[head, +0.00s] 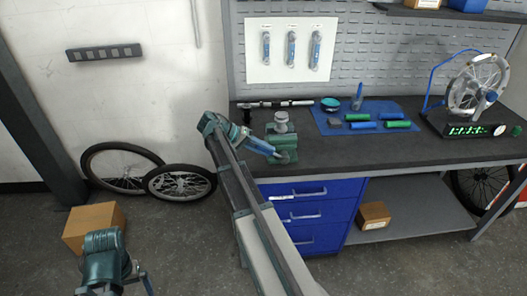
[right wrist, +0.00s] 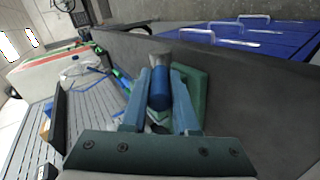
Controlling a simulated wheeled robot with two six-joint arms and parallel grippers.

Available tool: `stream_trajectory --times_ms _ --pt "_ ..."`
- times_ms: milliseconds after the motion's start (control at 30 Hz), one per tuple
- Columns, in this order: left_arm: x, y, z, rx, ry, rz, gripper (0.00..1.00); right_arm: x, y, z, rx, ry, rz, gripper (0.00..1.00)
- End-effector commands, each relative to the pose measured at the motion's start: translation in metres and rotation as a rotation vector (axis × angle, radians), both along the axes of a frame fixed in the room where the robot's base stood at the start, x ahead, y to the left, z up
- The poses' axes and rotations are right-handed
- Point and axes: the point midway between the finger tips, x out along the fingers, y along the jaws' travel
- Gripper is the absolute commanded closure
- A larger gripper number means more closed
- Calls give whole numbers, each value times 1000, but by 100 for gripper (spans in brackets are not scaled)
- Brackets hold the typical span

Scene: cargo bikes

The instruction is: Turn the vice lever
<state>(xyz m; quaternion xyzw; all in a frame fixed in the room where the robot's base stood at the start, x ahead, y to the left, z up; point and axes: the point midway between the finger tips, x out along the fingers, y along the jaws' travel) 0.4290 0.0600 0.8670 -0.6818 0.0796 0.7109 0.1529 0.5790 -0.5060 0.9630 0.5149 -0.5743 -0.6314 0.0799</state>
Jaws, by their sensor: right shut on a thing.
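The green vice (head: 284,146) with a grey round top stands at the front edge of the dark workbench. My right gripper (head: 272,153) reaches its front from the left. In the right wrist view its two blue fingers (right wrist: 159,100) are shut on the vice lever (right wrist: 159,88), a blue grip with a grey end. The vice's green body (right wrist: 194,82) shows just behind the fingers. In the head view the lever is mostly hidden by the gripper. My left gripper (head: 115,284) is low at the left, away from the bench, cut off by the bottom edge.
The workbench (head: 400,157) also bears a blue mat (head: 327,122) with green and blue grips, a dark bar tool (head: 275,104) and a wheel stand (head: 478,85). Blue drawers (head: 310,212) are below. Two wheels (head: 180,182) and a cardboard box (head: 93,222) stand on the floor.

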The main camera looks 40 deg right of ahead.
Motion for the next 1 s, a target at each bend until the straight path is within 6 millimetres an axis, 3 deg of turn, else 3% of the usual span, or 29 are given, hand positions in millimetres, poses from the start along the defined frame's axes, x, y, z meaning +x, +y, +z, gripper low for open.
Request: stream_trajectory --times_ms 100,133,267,300,667,1000 --pt "0 0 -1 0 0 0 0 0 2 -1 4 -2 1 100" --pt "0 0 -1 0 0 0 0 0 2 -1 4 -2 1 69" --pt "0 0 -1 0 0 0 0 0 2 -1 3 -1 0 45" --pt "0 0 -1 0 0 0 0 0 2 -1 2 -2 1 43" --pt "0 0 5 0 0 0 0 4 5 5 1 -2 1 43" --pt "0 0 47 0 0 0 0 35 51 47 2 -2 4 43"
